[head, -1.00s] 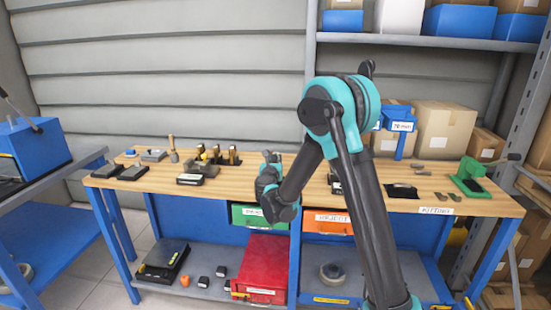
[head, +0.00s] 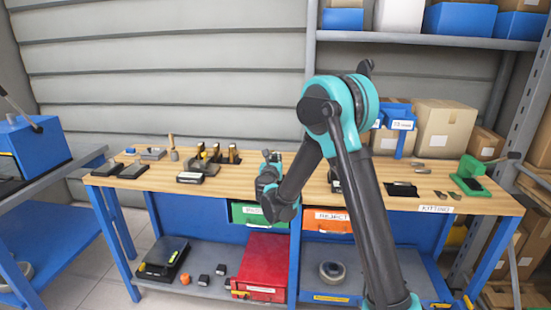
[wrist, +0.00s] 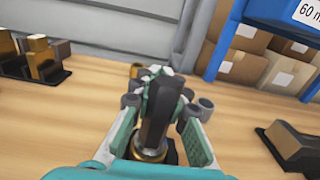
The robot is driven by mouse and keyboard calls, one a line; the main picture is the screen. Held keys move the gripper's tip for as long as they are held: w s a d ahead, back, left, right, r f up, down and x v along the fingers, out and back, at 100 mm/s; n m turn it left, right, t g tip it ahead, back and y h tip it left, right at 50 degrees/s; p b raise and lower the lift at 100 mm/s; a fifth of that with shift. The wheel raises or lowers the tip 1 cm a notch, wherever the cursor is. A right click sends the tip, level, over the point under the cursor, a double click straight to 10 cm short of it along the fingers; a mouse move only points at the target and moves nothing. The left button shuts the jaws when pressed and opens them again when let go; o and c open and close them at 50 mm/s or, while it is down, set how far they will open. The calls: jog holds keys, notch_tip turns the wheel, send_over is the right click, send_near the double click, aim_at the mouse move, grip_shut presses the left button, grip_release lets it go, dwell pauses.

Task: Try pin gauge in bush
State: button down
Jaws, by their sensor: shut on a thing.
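My gripper (head: 268,158) is above the middle of the wooden bench in the head view, its fingers pointing away from me. In the wrist view my gripper (wrist: 155,100) is shut on a dark, faceted, upright piece (wrist: 157,112) with a shiny metal ring at its near end; it looks like the pin gauge, partly hidden by the fingers. I cannot pick out the bush with certainty. Dark blocks with brass-coloured uprights (head: 233,154) stand left of my gripper, and show at the left of the wrist view (wrist: 42,60).
A dark block (head: 190,177) lies near the bench's front left. A green PASS bin (head: 248,214) and an orange REJECT bin (head: 327,221) hang under the front edge. A green hand press (head: 474,174) stands at the right end.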

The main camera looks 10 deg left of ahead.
jog(key=c, duration=1.4)
grip_release()
jog(key=s, duration=1)
jog(key=shift+s+a, duration=0.25)
jog(key=shift+s, duration=0.15)
jog(key=shift+s+r, duration=0.1)
jog(key=shift+s, duration=0.4)
jog(key=s+d+r+n+g+y, duration=0.1)
jog(key=s+d+r+n+y, duration=0.2)
jog(key=n, duration=0.8)
jog(key=s+d+r+n+g+y, duration=0.1)
jog(key=s+d+r+n+y, duration=0.15)
jog(key=n+y, duration=0.55)
jog(key=s+d+f+n+g+h, duration=0.5)
jog(key=s+d+f+n, duration=0.3)
jog(key=s+d+f, duration=0.2)
jog(key=s+d+f+n+g+h, duration=0.5)
jog(key=s+d+f+n, duration=0.4)
jog(key=s+d, duration=0.5)
jog(key=shift+s+f+g, duration=0.35)
jog(key=shift+f+g, duration=0.2)
jog(key=shift+g, duration=0.35)
